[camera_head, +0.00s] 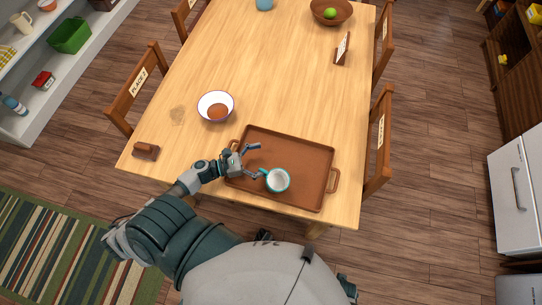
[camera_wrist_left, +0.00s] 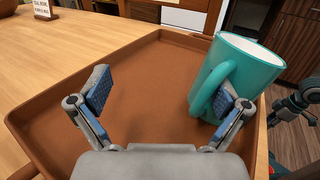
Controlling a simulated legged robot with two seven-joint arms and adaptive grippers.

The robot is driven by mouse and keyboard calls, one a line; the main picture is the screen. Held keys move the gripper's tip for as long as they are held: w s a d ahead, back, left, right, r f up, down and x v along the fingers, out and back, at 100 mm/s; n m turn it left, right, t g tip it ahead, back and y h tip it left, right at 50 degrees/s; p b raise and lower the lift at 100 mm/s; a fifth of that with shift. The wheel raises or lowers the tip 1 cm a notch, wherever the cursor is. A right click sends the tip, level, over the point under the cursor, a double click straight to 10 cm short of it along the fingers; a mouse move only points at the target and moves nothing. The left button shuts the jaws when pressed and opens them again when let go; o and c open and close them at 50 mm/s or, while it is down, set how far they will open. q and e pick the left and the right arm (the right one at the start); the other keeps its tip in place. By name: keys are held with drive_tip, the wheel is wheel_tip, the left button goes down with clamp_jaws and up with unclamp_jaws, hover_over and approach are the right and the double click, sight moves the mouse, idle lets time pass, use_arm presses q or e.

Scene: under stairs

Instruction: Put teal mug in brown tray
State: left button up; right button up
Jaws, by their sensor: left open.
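The teal mug (camera_head: 277,181), white inside, stands inside the brown tray (camera_head: 300,155) near its front edge, with its handle toward my left gripper (camera_head: 256,161). In the left wrist view the mug (camera_wrist_left: 245,70) is at the right, and the tray (camera_wrist_left: 150,55) fills the middle. My left gripper is open, low over the left part of the tray. One finger overlaps the mug's handle in the left wrist view; whether it touches or sits inside the handle I cannot tell. The other finger is apart from the mug over bare tray.
A white bowl (camera_head: 216,106) with brown contents stands behind the tray to the left. A small brown block (camera_head: 146,151) sits at the table's left front corner. A sign holder (camera_head: 342,49) and a brown bowl with a green fruit (camera_head: 331,12) are farther back. The table's middle is clear.

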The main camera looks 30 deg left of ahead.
use_arm(q)
drive_tip(key=v, duration=0.6)
drive_tip(key=shift+s+d+r, duration=0.15)
drive_tip(key=shift+s+d, duration=0.05)
drive_tip(key=shift+s, duration=0.15)
drive_tip(key=shift+s+a+r, duration=0.1)
drive_tip(key=shift+s+a, duration=0.05)
drive_tip(key=shift+s, duration=0.2)
drive_tip(key=shift+a, duration=0.15)
use_arm(e)
drive_tip(key=shift+d, duration=0.3)
use_arm(q)
drive_tip(key=shift+a, duration=0.35)
drive_tip(key=c, duration=0.9)
drive_tip(key=shift+d, duration=0.1)
drive_tip(key=c, duration=0.8)
drive_tip(key=shift+d, duration=0.1)
clamp_jaws()
drive_tip(key=shift+d, duration=0.15)
use_arm(e)
drive_tip(key=shift+a, duration=0.1)
